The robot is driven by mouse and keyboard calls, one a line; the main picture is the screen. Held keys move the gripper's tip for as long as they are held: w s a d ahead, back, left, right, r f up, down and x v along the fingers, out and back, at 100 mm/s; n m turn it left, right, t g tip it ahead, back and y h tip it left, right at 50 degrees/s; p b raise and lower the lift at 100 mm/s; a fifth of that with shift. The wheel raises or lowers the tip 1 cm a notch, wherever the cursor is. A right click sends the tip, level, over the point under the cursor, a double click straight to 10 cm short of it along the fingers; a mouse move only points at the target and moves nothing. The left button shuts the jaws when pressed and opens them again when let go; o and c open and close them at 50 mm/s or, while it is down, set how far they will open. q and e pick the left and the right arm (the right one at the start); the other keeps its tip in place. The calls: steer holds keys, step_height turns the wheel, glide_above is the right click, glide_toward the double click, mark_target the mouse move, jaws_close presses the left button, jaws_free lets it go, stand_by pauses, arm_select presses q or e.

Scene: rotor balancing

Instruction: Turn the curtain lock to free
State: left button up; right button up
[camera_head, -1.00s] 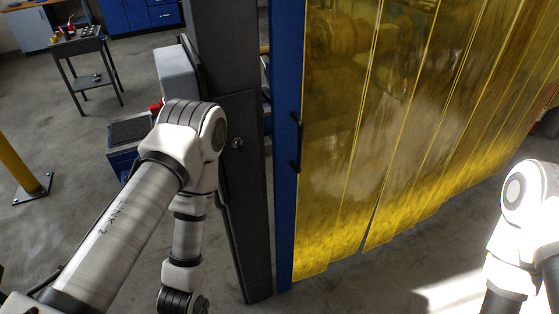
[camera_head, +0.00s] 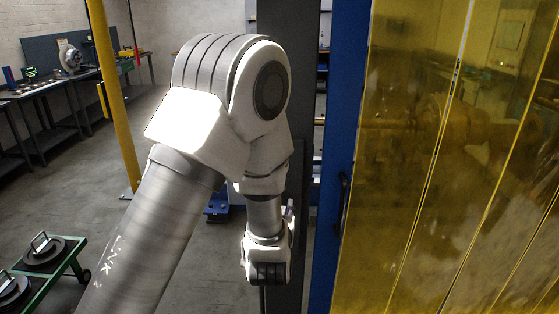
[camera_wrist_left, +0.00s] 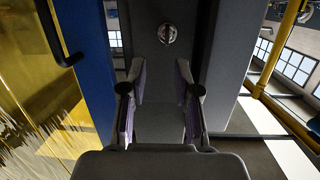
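The curtain lock (camera_wrist_left: 167,34) is a small round metal disc on the dark grey post (camera_wrist_left: 160,65) in the left wrist view. Its turned position cannot be told. My left gripper (camera_wrist_left: 160,78) is open and empty, with its two fingers apart below the lock in the picture and no contact visible. In the head view my left arm covers much of the post (camera_head: 285,30) and hides the gripper fingers. The yellow strip curtain (camera_head: 420,150) hangs right of the blue frame (camera_head: 345,80). My right gripper is not in view.
A dark handle (camera_head: 343,195) sticks out from the blue frame, close to my left wrist. A yellow pole (camera_head: 113,90) and workbenches (camera_head: 45,95) stand further left. A green cart with discs (camera_head: 65,270) is at the lower left. Open floor lies between.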

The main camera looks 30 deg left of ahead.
arm_select(q)
steer(key=w+a+f+n+t+y+b, duration=0.1)
steer(key=w+a+f+b, duration=0.1)
steer(key=w+a+b, duration=0.2)
steer(key=w+b, duration=0.1)
steer(key=w, duration=0.2)
steer(key=shift+a+y, duration=0.3)
steer(key=shift+a, duration=0.05)
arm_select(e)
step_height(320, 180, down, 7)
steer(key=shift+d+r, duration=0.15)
arm_select(q)
steer(key=shift+a+f, duration=0.1)
jaws_close()
